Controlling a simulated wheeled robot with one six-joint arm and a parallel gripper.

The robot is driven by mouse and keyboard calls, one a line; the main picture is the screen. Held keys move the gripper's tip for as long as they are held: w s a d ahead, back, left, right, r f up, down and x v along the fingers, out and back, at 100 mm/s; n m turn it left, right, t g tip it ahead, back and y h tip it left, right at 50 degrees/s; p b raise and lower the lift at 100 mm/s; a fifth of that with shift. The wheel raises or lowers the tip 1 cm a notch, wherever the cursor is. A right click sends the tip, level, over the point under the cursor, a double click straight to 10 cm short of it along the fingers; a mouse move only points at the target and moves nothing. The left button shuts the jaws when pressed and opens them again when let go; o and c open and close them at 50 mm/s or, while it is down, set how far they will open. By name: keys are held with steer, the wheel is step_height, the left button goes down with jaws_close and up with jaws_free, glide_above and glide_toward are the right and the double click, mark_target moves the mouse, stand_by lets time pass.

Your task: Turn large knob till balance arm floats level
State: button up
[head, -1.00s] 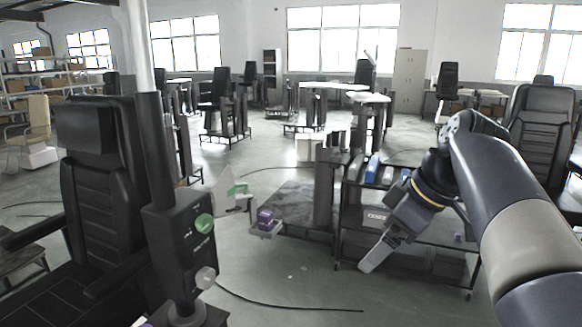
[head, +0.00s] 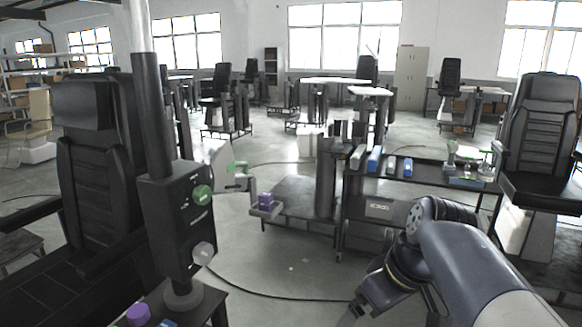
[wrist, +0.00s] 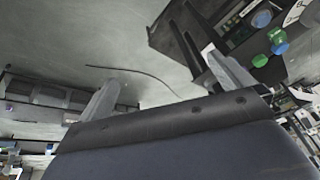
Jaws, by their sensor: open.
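A black control box (head: 178,225) on a column at the left carries a round green knob (head: 203,194) and a pale, clear knob (head: 204,253) below it. I cannot tell for sure which is the large knob.
A black chair (head: 95,170) stands behind the box at the left. A dark cart (head: 425,180) with several items on top stands behind my arm. A purple knob-like piece (head: 138,314) is at the bottom left. A black cable crosses the open grey floor (head: 285,270).

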steer(key=s+f+m+b, duration=0.1)
steer(key=s+f+b, duration=0.2)
steer(key=f, duration=0.5)
steer(key=shift+a+f+m+h, duration=0.2)
steer(key=shift+f+m+h, duration=0.1)
steer(key=shift+m+h, duration=0.1)
